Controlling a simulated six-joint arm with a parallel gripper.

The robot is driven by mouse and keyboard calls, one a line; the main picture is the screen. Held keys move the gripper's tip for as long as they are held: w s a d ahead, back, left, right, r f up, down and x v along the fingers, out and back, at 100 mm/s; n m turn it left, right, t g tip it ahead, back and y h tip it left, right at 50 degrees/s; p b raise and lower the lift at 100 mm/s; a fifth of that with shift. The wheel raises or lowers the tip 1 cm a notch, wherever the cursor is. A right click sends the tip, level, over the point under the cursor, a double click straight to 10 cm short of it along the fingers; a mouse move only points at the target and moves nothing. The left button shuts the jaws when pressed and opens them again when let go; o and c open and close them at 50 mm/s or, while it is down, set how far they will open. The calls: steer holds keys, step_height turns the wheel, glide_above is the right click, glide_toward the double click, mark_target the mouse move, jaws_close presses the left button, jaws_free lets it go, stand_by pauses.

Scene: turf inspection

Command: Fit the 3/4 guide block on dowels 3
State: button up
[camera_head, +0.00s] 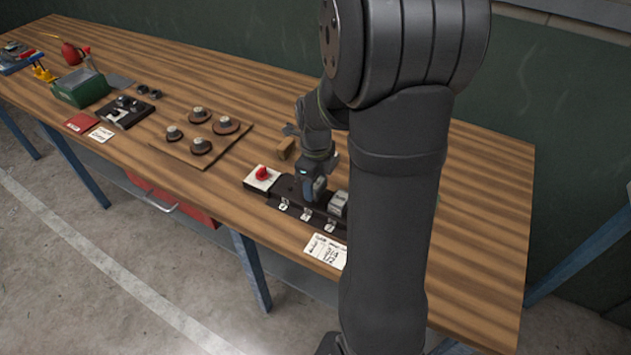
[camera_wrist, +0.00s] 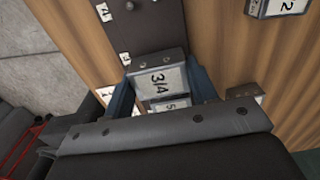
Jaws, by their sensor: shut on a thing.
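The guide block marked 3/4 (camera_wrist: 160,79) is grey with a pale label face. My gripper (camera_wrist: 163,92) is shut on it, with a blue finger on each side; in the head view my gripper (camera_head: 313,187) is down at the dark base strip (camera_head: 292,188). In the wrist view the strip (camera_wrist: 158,28) runs up behind the block, with small pins and white number tags along its left edge. The block covers the spot beneath it, so I cannot tell whether it touches or sits on dowels. A grey block (camera_head: 338,202) stands on the strip just right of my gripper.
A white box with a red button (camera_head: 262,178) adjoins the strip's left end. A small wooden block (camera_head: 285,148) lies behind. A paper card (camera_head: 325,250) lies in front. A board with several round parts (camera_head: 180,152) is left. A block marked 2 (camera_wrist: 283,7) shows upper right.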

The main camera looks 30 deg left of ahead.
steer(key=shift+f, duration=1.1)
steer(key=o, duration=1.1)
steer(key=shift+o, duration=0.2)
step_height(320, 180, up, 18)
steer(key=shift+f, duration=0.25)
steer(key=shift+f, duration=0.15)
step_height(320, 180, down, 17)
steer(key=shift+f, duration=0.1)
